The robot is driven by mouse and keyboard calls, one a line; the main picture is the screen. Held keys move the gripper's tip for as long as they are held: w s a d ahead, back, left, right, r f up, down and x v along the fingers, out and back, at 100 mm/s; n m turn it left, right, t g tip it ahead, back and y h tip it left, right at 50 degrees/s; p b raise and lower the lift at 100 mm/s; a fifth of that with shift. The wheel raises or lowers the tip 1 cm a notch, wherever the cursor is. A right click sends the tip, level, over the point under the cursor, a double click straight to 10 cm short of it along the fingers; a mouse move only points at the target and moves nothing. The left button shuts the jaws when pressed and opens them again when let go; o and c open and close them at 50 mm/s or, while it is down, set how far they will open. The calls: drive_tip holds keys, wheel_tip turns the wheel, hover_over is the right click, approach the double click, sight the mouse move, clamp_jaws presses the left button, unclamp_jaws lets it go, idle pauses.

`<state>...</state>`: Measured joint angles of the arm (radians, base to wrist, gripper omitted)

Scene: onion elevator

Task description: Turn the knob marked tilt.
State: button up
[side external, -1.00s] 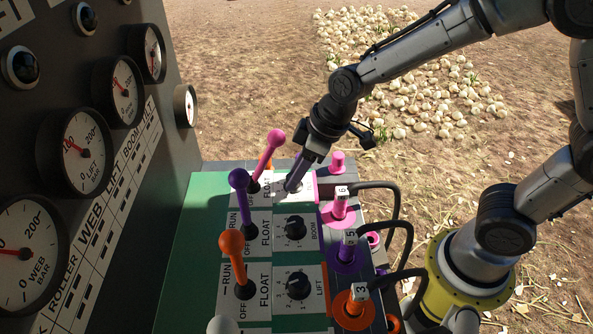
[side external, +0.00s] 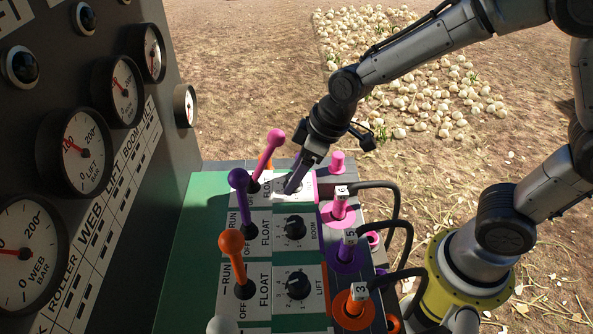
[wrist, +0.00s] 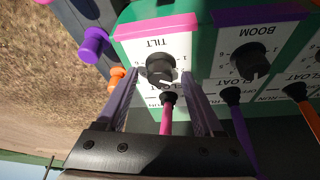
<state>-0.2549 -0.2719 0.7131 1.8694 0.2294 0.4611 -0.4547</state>
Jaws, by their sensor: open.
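The tilt knob (wrist: 161,68) is a black round knob on a white plate marked TILT, with a pink band along the plate's edge. In the wrist view it sits between and just beyond the fingertips of my open gripper (wrist: 160,75). I cannot tell whether either finger touches it. In the side external view my gripper (side external: 292,185) points down at the far plate of the row, and its fingers hide the knob. The pink lever (side external: 268,152) stands beside it; in the wrist view the lever (wrist: 168,115) shows between my fingers.
The boom knob (side external: 294,228) and lift knob (side external: 297,285) are on nearer plates. Purple (side external: 241,195) and orange (side external: 236,260) levers stand to their left. Numbered plugs with black cables (side external: 385,188) line the right side. A gauge panel (side external: 90,150) rises at left.

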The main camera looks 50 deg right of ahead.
drive_tip(key=v, duration=1.4)
drive_tip(key=shift+f, duration=0.1)
drive_tip(key=s+d+r+m+t+h, duration=0.1)
drive_tip(key=s+d+r+m+t, duration=0.15)
drive_tip(key=s+d, duration=0.4)
drive_tip(key=s+d+f+m+h, duration=0.1)
drive_tip(key=s+d+f+m, duration=0.1)
drive_tip(key=s, duration=0.6)
drive_tip(key=shift+d+f+m+g, duration=0.2)
drive_tip(key=shift+f+m+g, duration=0.15)
drive_tip(key=shift+f+m, duration=0.45)
